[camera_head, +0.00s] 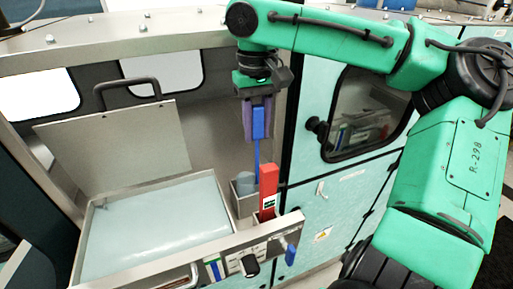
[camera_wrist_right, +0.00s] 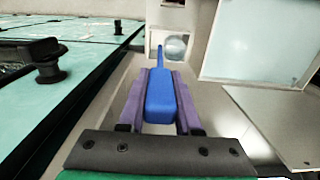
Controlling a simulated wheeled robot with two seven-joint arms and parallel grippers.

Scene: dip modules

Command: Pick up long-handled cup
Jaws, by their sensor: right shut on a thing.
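The long-handled cup has a thick blue grip (camera_head: 258,124) and a thin blue rod running down from it. My right gripper (camera_head: 257,132) points down with its purple fingers shut on the grip. In the right wrist view the blue grip (camera_wrist_right: 161,100) sits between the two purple fingers of my gripper (camera_wrist_right: 161,75). The rod's lower end reaches a small metal well (camera_head: 244,205). A grey-blue round shape (camera_head: 243,183) shows in that well; I cannot tell whether it is joined to the rod. My left gripper is out of view.
A red block (camera_head: 268,192) stands just right of the well. A wide basin of pale liquid (camera_head: 160,225) lies to the left, its hinged lid (camera_head: 115,148) raised. A teal cabinet wall with a knob (camera_head: 316,125) is close on the right.

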